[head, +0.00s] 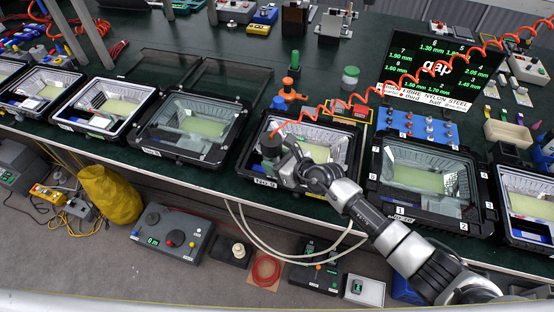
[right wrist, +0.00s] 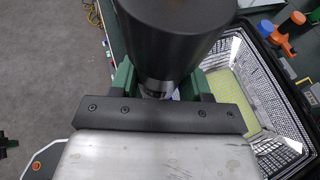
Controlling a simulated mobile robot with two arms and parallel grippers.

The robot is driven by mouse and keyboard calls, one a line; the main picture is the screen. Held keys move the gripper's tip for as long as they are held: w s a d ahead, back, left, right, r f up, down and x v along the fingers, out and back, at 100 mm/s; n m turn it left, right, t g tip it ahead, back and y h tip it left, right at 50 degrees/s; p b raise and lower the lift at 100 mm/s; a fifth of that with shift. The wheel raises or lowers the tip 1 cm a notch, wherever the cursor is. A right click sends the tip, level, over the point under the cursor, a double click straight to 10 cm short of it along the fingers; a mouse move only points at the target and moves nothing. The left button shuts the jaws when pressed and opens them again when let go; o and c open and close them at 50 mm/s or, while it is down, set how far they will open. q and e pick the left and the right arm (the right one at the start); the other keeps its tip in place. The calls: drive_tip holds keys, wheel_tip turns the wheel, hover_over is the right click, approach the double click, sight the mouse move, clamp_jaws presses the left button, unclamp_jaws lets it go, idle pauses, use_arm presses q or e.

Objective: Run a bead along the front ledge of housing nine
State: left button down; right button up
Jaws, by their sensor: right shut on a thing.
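An open black housing (head: 357,150) stands at the middle of the bench, with a silver reflector and a pale yellow-green panel inside. The small label on its front is too small to read surely. My right gripper (head: 279,160) is at the housing's front left corner, shut on a dark cylindrical tool (head: 271,143). In the right wrist view the black tool (right wrist: 170,35) sits between the green fingers, with the housing (right wrist: 268,35) to its right. The tool's tip and any contact with the front ledge are hidden. My left gripper is not in view.
Glazed housings stand to the left (head: 192,125) and right (head: 425,178). An orange coiled hose (head: 345,105) runs from the tool to the upper right. A screen (head: 432,68) headed "gap" lists millimetre values. An orange clamp (head: 289,93) and a red block (head: 360,111) lie behind the middle housing.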

sight(266, 158)
drive_tip(key=shift+a, duration=0.2)
drive_tip(key=shift+w+a, duration=0.2)
drive_tip(key=shift+a, duration=0.6)
drive_tip(key=shift+a, duration=0.15)
drive_tip(key=shift+w+a, duration=0.35)
drive_tip(key=shift+a, duration=0.5)
drive_tip(key=shift+a, duration=0.1)
drive_tip(key=shift+w+a, duration=0.25)
drive_tip(key=shift+a, duration=0.6)
